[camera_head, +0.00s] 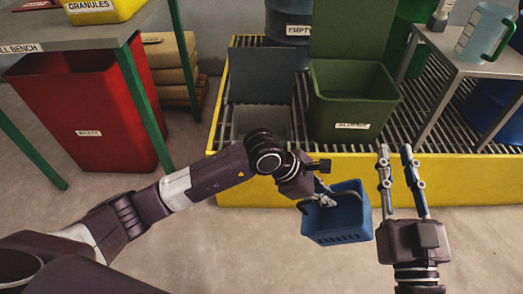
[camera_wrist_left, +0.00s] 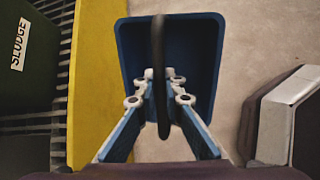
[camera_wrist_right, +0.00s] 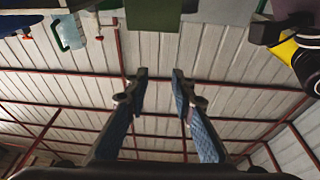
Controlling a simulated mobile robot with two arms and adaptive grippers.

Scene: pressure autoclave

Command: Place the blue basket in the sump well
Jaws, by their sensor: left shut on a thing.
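The blue basket (camera_head: 340,222) hangs in front of the yellow-edged platform. My left gripper (camera_head: 322,196) is shut on its dark handle; in the left wrist view the fingers (camera_wrist_left: 158,95) pinch the handle above the basket (camera_wrist_left: 195,40). The basket looks empty, as far as it shows. A grey open well (camera_head: 262,122), which looks like the sump well, sits in the grating with a dark raised lid behind it; my left arm partly covers its front. My right gripper (camera_head: 397,160) is open and empty, pointing up, right of the basket.
A green bin (camera_head: 352,95) labelled SLUDGE stands right of the well, its lid up. The platform's yellow edge (camera_head: 450,175) runs across the front. A red bin (camera_head: 85,105) under a bench is at left. A small table (camera_head: 465,55) with a jug stands at right.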

